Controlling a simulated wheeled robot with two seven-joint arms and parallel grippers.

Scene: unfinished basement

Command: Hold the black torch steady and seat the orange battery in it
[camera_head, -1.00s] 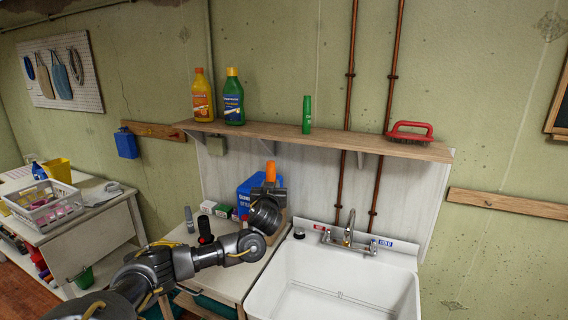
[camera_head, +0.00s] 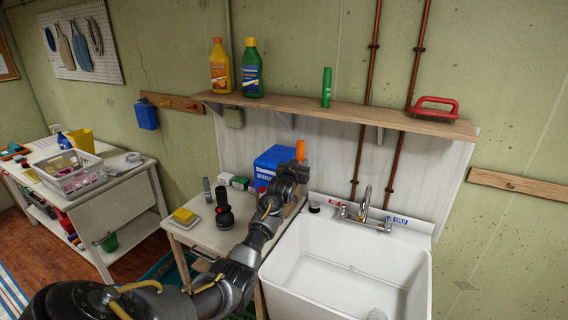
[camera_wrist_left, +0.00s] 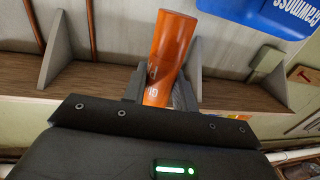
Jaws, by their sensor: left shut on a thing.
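The orange battery (camera_head: 300,150) is upright in my left gripper (camera_head: 297,165), in front of the splashboard and beside the blue box. It also shows in the left wrist view (camera_wrist_left: 169,52), where the gripper's dark fingers (camera_wrist_left: 163,92) are shut on its lower part. The black torch (camera_head: 225,214) stands upright on the small side table (camera_head: 203,238), to the left of and below the gripper. The battery and the torch are apart. My right gripper is not in view.
A blue box (camera_head: 270,163) and small cartons (camera_head: 239,183) stand at the table's back. A grey tube (camera_head: 207,190) and a yellow sponge on a dish (camera_head: 185,216) are left of the torch. The white sink (camera_head: 345,280) is right; a wooden shelf (camera_head: 330,118) is above.

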